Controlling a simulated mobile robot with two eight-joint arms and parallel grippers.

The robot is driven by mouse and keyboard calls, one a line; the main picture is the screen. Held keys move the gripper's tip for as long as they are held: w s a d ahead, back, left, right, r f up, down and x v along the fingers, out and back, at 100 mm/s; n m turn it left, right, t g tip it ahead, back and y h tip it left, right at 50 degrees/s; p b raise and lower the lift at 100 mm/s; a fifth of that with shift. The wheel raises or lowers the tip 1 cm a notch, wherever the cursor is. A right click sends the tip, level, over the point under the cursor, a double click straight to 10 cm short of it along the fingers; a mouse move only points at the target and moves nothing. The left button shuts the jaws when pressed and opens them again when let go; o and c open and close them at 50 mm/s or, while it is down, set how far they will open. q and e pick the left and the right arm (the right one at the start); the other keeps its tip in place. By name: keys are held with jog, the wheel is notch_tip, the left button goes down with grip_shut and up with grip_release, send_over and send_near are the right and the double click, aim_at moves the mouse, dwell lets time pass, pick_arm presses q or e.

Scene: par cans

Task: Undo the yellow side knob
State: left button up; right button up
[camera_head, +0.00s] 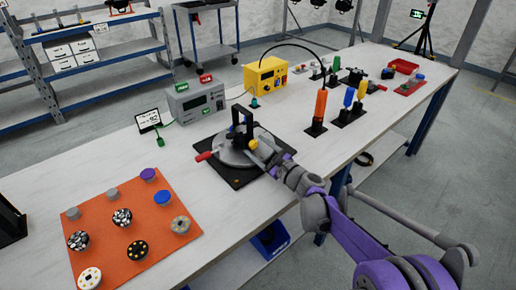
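The yellow side knob (253,144) is on the right side of a fixture with a round grey body (229,154) and a black upright frame (236,124). The fixture stands on a black base plate (241,182) in the middle of the table. A red handle (204,156) sticks out on its left. My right gripper (259,153) reaches in from the right, with its tip right by the knob. I cannot tell whether it touches the knob or how far its fingers are apart. My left gripper is not in view.
An orange mat (158,251) with several round pieces lies at the left front. A grey box (195,101) and a yellow box (266,76) stand behind the fixture. Orange (320,104), blue and yellow handled tools stand to the right.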

jog(key=p+v, duration=0.1)
jog(key=v, duration=0.9)
jog(key=shift+s+d, duration=0.2)
jog(key=shift+s, duration=0.15)
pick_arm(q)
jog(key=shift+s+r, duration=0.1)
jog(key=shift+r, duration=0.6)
pick_arm(e)
jog(key=shift+w, duration=0.1)
